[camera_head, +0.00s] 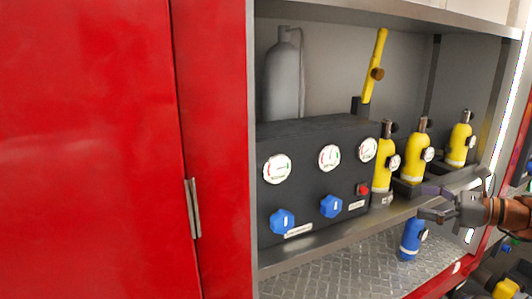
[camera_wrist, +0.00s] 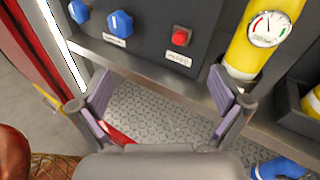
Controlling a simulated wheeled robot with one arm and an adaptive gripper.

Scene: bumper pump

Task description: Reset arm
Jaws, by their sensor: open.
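My gripper (camera_head: 437,202) is at the right in the head view, in front of the shelf edge and below the yellow bottles. In the wrist view my gripper (camera_wrist: 165,110) has its two purple-padded fingers spread wide apart with nothing between them. The wrist view looks past the fingers onto a patterned metal floor plate (camera_wrist: 160,117). My orange-brown forearm comes in from the right edge in the head view.
A black control panel (camera_head: 312,190) has gauges, two blue knobs and a red button (camera_head: 362,190). Several yellow bottles (camera_head: 416,152) stand right of it. A blue bottle (camera_head: 410,240) stands below, near my gripper. A red cabinet door (camera_head: 100,150) fills the left.

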